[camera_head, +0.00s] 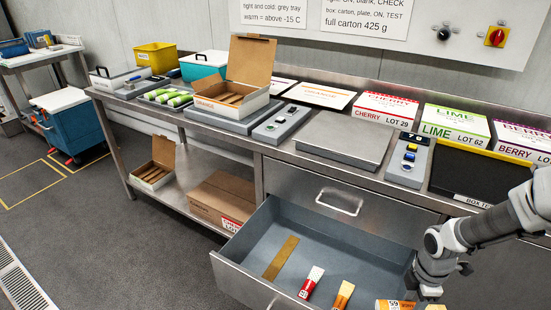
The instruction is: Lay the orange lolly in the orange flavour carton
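The orange flavour carton (233,107) stands on a grey stand on the worktop, with its brown lid raised. Its white front reads ORANGE, and brown strips show inside. In the open drawer (340,227) lie an orange packet with a white end (342,295) and, at the bottom edge, another orange-and-white packet (395,305), partly cut off. I cannot tell which is the orange lolly. My gripper (432,290) points down at the drawer's right side, beside the cut-off packet. Its fingers are small and partly hidden, so its opening and any hold are unclear.
A red-and-white packet (311,282) and a flat brown strip (281,257) also lie in the drawer. A steel plate (345,138), button boxes, a green-item tray (167,97) and cherry, lime and berry cartons occupy the worktop. A brown box (222,198) sits on the shelf below.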

